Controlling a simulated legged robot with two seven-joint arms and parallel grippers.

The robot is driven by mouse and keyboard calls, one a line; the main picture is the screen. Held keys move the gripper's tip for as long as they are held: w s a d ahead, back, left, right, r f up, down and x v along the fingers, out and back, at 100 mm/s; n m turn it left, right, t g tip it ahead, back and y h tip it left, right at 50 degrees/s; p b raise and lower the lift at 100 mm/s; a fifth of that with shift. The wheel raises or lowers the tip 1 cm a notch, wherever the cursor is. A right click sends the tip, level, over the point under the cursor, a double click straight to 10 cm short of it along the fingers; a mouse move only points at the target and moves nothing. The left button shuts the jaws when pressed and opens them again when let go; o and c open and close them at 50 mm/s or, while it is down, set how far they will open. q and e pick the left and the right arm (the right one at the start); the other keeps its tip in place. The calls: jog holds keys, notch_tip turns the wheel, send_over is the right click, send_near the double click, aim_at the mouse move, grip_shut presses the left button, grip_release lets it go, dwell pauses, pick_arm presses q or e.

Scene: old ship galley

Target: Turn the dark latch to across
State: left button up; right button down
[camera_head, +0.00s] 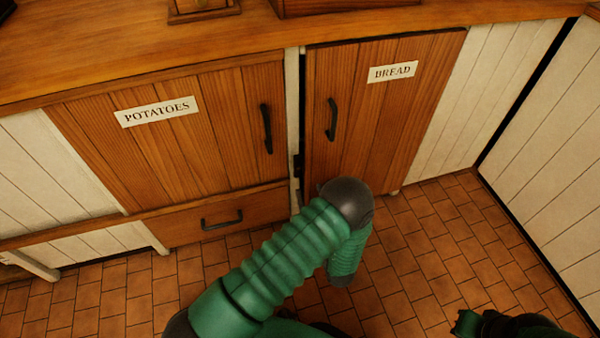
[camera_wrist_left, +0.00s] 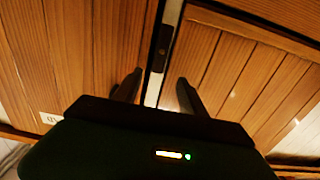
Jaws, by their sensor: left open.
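The dark latch (camera_head: 298,165) is a small dark piece on the pale post between the POTATOES door (camera_head: 215,125) and the BREAD door (camera_head: 375,110). In the left wrist view the dark latch (camera_wrist_left: 163,42) shows on the post, beyond the fingertips. My left gripper (camera_wrist_left: 158,88) is open and empty, with one finger on each side of the post in that picture. In the head view my green left arm hides the left hand. Part of my right arm shows at the bottom right; its jaws are unclear.
Both doors are closed and have dark upright handles, the left (camera_head: 266,129) and the right (camera_head: 331,119). A drawer (camera_head: 220,218) sits below the POTATOES door. The wooden counter (camera_head: 230,40) overhangs above. The tiled floor (camera_head: 440,240) in front is clear; a white wall stands at right.

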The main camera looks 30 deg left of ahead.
aim_at(299, 163)
pick_arm(q)
jog(key=b+x, duration=0.3)
jog(key=x, duration=0.7)
jog(key=shift+w+a+f+b, duration=0.1)
jog(key=shift+w+a+b, duration=0.15)
jog(key=shift+b, duration=0.1)
jog(key=shift+w, duration=0.15)
grip_shut()
